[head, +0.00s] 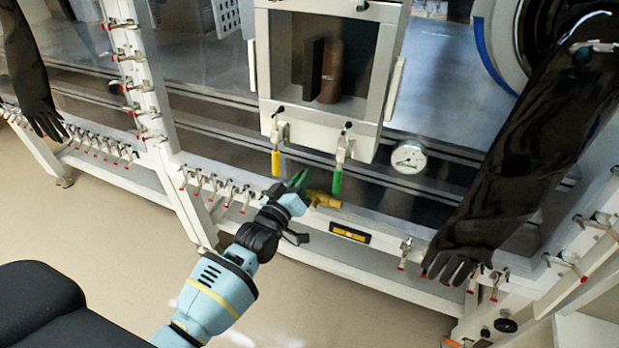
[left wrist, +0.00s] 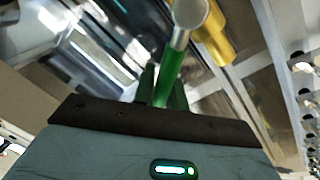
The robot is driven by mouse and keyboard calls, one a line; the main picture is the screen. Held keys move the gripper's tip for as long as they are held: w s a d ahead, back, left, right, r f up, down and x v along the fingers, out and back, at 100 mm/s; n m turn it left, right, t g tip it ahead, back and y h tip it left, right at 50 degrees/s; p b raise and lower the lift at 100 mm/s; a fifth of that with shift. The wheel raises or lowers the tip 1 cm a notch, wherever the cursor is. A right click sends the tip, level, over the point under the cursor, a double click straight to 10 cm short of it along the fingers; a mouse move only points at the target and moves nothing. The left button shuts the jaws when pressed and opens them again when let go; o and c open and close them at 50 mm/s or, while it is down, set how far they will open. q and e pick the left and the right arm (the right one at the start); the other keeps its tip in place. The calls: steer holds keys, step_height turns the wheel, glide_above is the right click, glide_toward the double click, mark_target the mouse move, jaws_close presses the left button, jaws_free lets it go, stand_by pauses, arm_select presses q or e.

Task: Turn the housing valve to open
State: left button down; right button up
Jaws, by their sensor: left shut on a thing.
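The housing valve has a brass-yellow body (head: 323,200) low on the front of the glovebox row, below the small chamber door. The brass body also shows at the top of the left wrist view (left wrist: 212,42). Its lever has a green handle (left wrist: 169,72) and a silver end (left wrist: 188,14). My left gripper (head: 298,184) reaches up from the bottom and is shut on the green handle, left of the brass body. In the left wrist view the handle stands between my left fingers (left wrist: 161,92), which partly hide its lower end. My right gripper is not in view.
A yellow-handled valve (head: 275,162) and a green-handled valve (head: 337,181) hang below the chamber door (head: 334,55). A gauge (head: 408,157) and a yellow level (head: 350,233) are to the right. Black gloves hang at left (head: 28,75) and right (head: 520,150). Small red-tipped taps line the frame.

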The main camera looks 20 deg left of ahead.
arm_select(q)
steer(key=a+f+n+y+b, duration=0.3)
steer(key=f+n, duration=0.3)
steer(key=n, duration=0.7)
steer(key=shift+s+a+y, duration=0.2)
steer(key=shift+s+y, duration=0.1)
steer(key=shift+y, duration=0.2)
steer(key=shift+f+n, duration=0.15)
steer(key=shift+n, duration=0.15)
steer(key=c, duration=1.4)
jaws_free()
steer(key=shift+c, duration=0.2)
